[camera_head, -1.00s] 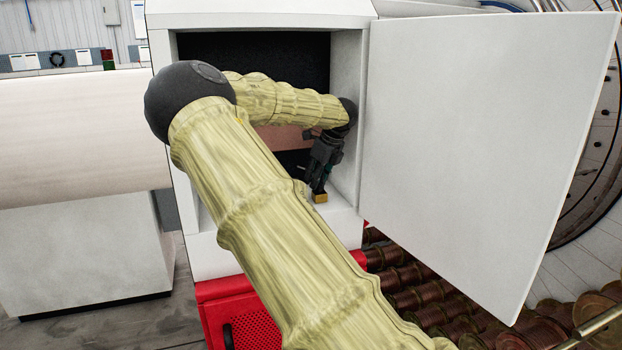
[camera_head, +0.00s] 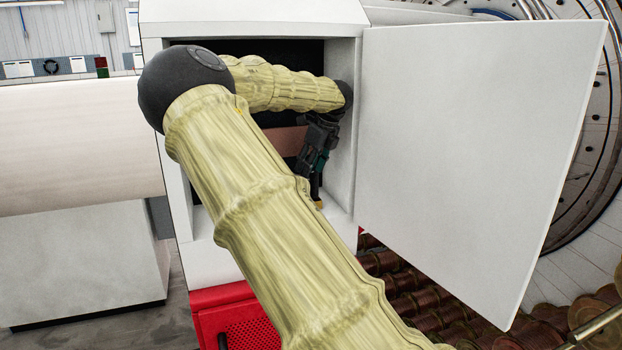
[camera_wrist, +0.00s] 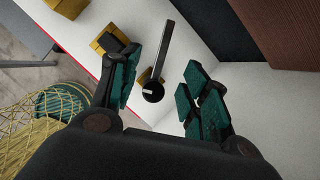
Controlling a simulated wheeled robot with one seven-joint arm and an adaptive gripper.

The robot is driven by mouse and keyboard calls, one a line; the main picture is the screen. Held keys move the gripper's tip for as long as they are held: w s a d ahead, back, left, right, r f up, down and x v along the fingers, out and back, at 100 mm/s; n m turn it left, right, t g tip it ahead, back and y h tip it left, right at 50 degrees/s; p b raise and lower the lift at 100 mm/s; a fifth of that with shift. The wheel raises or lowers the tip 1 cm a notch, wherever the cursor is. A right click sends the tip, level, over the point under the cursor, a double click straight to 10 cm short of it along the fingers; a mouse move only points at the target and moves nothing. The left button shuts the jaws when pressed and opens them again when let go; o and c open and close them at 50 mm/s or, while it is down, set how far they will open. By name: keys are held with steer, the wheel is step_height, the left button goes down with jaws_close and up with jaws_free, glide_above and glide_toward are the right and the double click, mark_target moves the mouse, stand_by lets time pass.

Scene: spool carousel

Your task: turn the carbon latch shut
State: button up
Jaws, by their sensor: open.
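In the wrist view a black lever (camera_wrist: 164,48) with a round knob end lies between the open fingers of my gripper (camera_wrist: 160,78). It looks like the carbon latch. A brass block (camera_wrist: 146,75) shows beside the lever, partly hidden by it. The fingers are apart on both sides of the lever, with no clear contact. In the head view my gripper (camera_head: 316,182) points down inside the open white cabinet (camera_head: 343,130), near its right wall. My arm hides much of the cabinet's inside, and the lever cannot be made out there.
The cabinet door (camera_head: 465,150) stands open to the right. Another brass block (camera_wrist: 108,42) sits near the red edge in the wrist view. A reddish-brown panel (camera_wrist: 285,32) is at the upper right there. Several copper-coloured spools (camera_head: 410,300) lie below the door.

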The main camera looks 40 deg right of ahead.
steer(key=shift+r, duration=1.8)
